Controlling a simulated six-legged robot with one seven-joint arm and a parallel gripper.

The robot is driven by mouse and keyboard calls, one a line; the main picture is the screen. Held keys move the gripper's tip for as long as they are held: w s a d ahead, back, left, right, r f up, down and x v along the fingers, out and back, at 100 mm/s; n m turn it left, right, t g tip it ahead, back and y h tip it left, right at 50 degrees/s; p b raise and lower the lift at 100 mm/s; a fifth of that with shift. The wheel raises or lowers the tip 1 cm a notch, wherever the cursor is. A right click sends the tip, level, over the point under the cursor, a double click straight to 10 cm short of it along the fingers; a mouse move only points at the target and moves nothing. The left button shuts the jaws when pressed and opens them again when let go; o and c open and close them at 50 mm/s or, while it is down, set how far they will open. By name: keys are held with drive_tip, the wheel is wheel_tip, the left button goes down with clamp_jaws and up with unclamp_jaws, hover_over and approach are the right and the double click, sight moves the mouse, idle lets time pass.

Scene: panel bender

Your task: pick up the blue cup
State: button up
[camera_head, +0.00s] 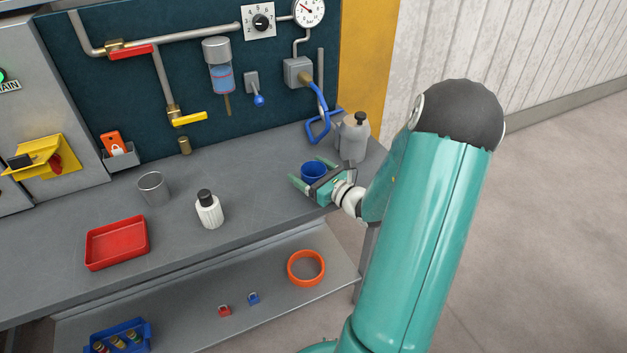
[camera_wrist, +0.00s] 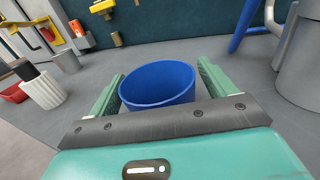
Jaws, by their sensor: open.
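The blue cup (camera_head: 313,172) stands upright on the grey workbench, near its right end. In the wrist view the blue cup (camera_wrist: 158,84) shows its open rim and sits between my two green fingers. My gripper (camera_head: 312,174) is open, with one finger on each side of the cup; in the wrist view my gripper (camera_wrist: 160,82) shows a small gap on both sides. I cannot tell whether either finger touches the cup. The cup's lower part is hidden behind my gripper's dark front edge.
A white bottle (camera_head: 209,209), a metal cup (camera_head: 153,188) and a red tray (camera_head: 117,242) are on the bench to the left.

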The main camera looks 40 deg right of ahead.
drive_tip(key=shift+w, duration=0.25)
drive_tip(key=c, duration=1.1)
drive_tip(key=shift+o, duration=0.2)
